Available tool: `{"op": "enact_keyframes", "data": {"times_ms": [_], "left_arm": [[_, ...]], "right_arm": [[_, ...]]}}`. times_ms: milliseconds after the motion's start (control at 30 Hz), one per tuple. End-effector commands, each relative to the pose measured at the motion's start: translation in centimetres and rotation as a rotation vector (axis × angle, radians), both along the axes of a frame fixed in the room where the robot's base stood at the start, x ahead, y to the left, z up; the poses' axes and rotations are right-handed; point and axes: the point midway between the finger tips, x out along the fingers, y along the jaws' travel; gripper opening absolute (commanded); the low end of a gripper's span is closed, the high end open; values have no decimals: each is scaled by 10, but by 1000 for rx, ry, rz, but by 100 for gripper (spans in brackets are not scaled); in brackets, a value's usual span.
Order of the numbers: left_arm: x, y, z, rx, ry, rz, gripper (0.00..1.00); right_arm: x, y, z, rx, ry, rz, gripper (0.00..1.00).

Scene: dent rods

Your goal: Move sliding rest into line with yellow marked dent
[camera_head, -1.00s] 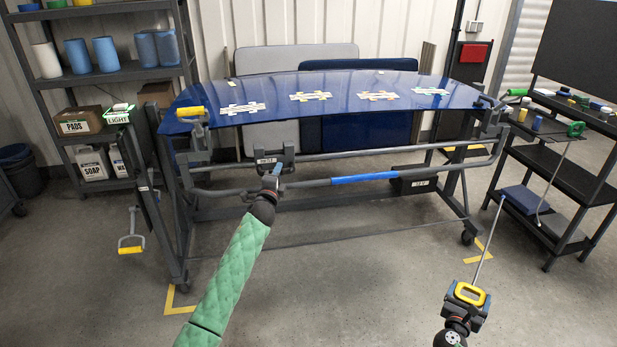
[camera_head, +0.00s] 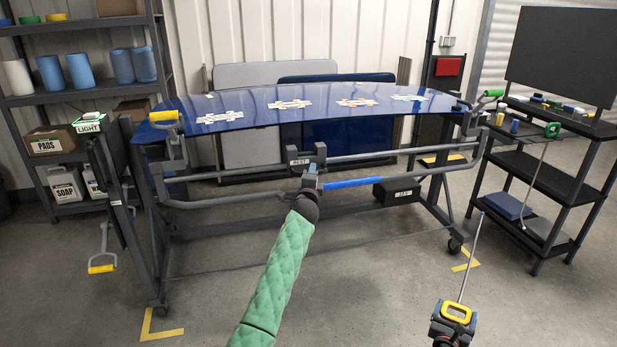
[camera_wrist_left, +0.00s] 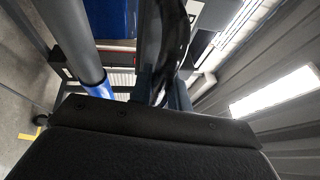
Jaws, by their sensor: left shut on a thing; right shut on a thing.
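The sliding rest (camera_head: 306,159), a dark block labelled REST, sits on the grey rail along the front of the blue panel (camera_head: 260,125). My left gripper (camera_head: 309,181) is shut on the lower part of the rest, just left of the rail's blue section; its fingertips are hard to see. Tape-marked dents lie along the panel. The second from left (camera_head: 290,104) looks yellowish and the third (camera_head: 357,102) orange-yellow; the colours are too small to be certain. The rest stands slightly right of the second mark. My right gripper (camera_head: 454,314) is shut on a yellow-handled rod (camera_head: 469,259), which points up.
The blue rail section (camera_head: 352,182) continues to the right. A yellow-tipped stop (camera_head: 164,117) stands at the panel's left corner, a green-tipped one (camera_head: 492,93) at the right. Shelves (camera_head: 85,91) stand left, a black cart (camera_head: 545,185) right.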

Motion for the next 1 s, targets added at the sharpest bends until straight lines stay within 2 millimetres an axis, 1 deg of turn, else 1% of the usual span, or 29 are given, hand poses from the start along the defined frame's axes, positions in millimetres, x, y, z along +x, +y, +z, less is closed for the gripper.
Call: {"op": "enact_keyframes", "data": {"times_ms": [200, 233, 300, 333, 600, 733, 867, 1000], "left_arm": [[0, -1, -3, 1, 3, -1, 0], [0, 0, -3, 1, 3, -1, 22], [-1, 0, -3, 1, 3, -1, 36], [0, 0, -2, 1, 3, -1, 40], [-1, 0, -1, 0, 1, 0, 40], [-6, 2, -3, 0, 2, 0, 40], [-20, 3, -5, 1, 2, 0, 40], [-43, 6, -10, 2, 2, 0, 40]], "right_arm": [[0, 0, 1, -1, -2, 0, 15], [0, 0, 1, -1, -2, 0, 15], [0, 0, 1, -1, -2, 0, 15], [0, 0, 1, -1, -2, 0, 15], [0, 0, 1, -1, -2, 0, 15], [0, 0, 2, -1, -2, 0, 15], [0, 0, 4, -1, -2, 0, 15], [0, 0, 6, -1, -2, 0, 15]]}}
